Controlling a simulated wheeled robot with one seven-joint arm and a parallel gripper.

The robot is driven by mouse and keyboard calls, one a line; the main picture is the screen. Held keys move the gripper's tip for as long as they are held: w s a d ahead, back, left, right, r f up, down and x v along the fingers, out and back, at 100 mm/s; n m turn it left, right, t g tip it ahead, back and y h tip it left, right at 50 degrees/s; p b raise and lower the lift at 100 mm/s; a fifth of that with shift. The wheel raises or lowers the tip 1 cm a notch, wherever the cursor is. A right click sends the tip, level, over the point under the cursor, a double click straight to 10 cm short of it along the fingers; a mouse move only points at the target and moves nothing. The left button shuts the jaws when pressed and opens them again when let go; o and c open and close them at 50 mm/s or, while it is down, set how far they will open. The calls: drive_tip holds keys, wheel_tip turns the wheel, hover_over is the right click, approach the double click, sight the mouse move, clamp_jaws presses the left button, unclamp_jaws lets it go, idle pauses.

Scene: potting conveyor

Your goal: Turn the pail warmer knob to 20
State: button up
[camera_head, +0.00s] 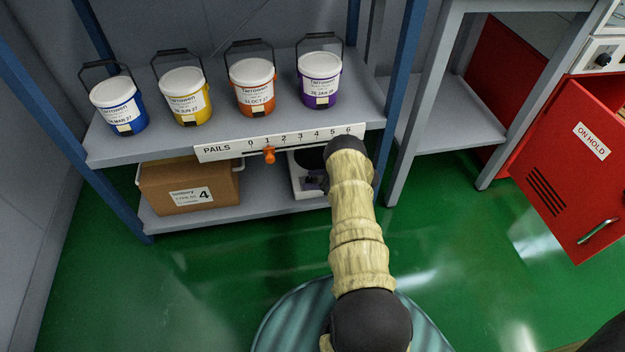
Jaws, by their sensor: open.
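A white appliance (296,178) with a dark round top stands on the lower shelf, partly hidden by my arm. Small dark parts show on its front, but I cannot tell whether one is the warmer knob, and no dial numbers are readable. Another white unit (598,54) with a black knob (603,60) is cut off at the upper right edge. My arm reaches forward to the shelf's front right. My gripper is not distinguishable; it is hidden beyond the black arm joint.
Blue (119,107), yellow (186,97), orange (253,88) and purple (319,80) pails stand on the upper shelf (120,150). An orange slider (269,155) sits near 1 on the PAILS scale (215,150). A box (160,192) is below. A red door (570,170) stands open right.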

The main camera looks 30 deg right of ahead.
drive_tip(key=p+v, duration=0.3)
drive_tip(key=v, duration=0.4)
drive_tip(key=shift+s, duration=0.2)
drive_tip(key=shift+d+r, duration=0.1)
